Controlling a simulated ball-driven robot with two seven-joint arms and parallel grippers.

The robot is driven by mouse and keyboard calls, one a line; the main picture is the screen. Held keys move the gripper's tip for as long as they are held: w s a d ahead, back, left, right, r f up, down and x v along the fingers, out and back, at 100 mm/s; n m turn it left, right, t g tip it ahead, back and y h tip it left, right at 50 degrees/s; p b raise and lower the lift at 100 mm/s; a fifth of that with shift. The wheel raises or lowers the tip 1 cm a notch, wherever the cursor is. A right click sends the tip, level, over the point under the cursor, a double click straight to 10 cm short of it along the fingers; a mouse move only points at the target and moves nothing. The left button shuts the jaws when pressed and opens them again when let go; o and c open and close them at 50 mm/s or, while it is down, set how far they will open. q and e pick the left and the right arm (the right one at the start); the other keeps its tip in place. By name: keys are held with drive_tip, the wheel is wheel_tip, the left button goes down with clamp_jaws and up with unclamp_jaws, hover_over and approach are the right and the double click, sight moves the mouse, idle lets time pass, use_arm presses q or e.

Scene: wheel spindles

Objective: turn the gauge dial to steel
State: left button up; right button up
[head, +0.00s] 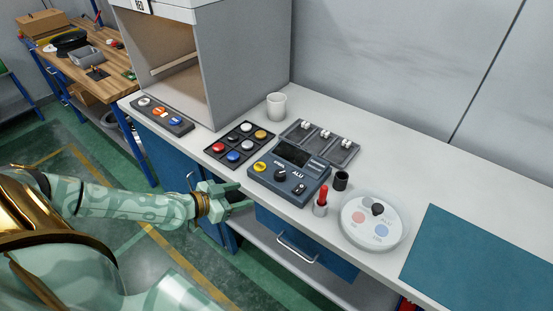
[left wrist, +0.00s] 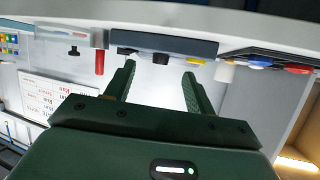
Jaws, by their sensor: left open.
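The gauge (head: 310,181) is a dark blue-grey box with a dark screen on the white bench. Its round black dial (head: 280,174) sits on the front part, between a yellow button (head: 260,167) and a small switch (head: 299,189). "ALU" is printed right of the dial; the lettering on its left is too small to read surely. My left gripper (head: 246,196) is open and empty, in front of the bench edge, short of the gauge. In the left wrist view the dial (left wrist: 160,59) shows beyond and between the open fingers. My right gripper is not in view.
A tray of coloured caps (head: 240,146) lies left of the gauge, a grey tray with white parts (head: 345,153) behind it.

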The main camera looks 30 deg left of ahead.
use_arm(q)
approach(278, 174)
drive_tip(key=shift+n, duration=0.4)
drive_tip(key=b+x, duration=0.3)
drive_tip(key=x, duration=0.5)
drive_tip(key=shift+f+b, duration=0.2)
drive_tip(key=shift+b, duration=0.2)
drive_tip(key=shift+w+d+f, duration=0.1)
drive_tip(key=shift+w+d, duration=0.05)
drive_tip(key=shift+w, duration=0.45)
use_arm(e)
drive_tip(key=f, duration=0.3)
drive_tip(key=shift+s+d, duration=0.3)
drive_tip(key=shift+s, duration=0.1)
use_arm(q)
drive_tip(key=c, duration=1)
